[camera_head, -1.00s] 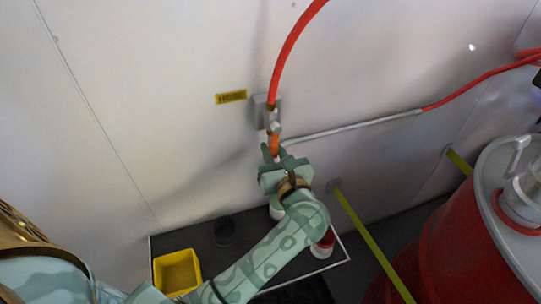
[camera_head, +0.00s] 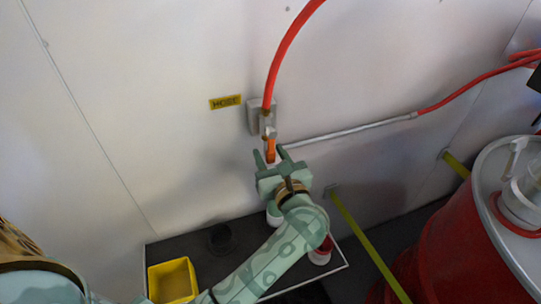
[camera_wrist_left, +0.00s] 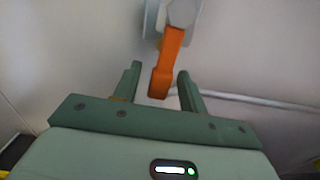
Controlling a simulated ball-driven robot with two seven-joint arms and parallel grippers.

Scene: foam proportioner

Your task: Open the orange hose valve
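The orange valve handle (camera_head: 270,149) hangs down from the grey valve body (camera_head: 267,124) on the wall, under the red hose (camera_head: 285,47). My left gripper (camera_head: 270,156) is open just below the handle. In the left wrist view the handle (camera_wrist_left: 167,65) points down, its lower end between the spread fingers of the left gripper (camera_wrist_left: 160,80). Gaps show on both sides, and I see no finger closed on it. My right gripper is not in view.
A yellow "HOSE" label (camera_head: 225,102) is left of the valve. A grey pipe (camera_head: 345,132) runs right along the wall. A dark tray (camera_head: 160,247) with a yellow bin (camera_head: 172,280) lies below. A red drum (camera_head: 450,245) stands at right.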

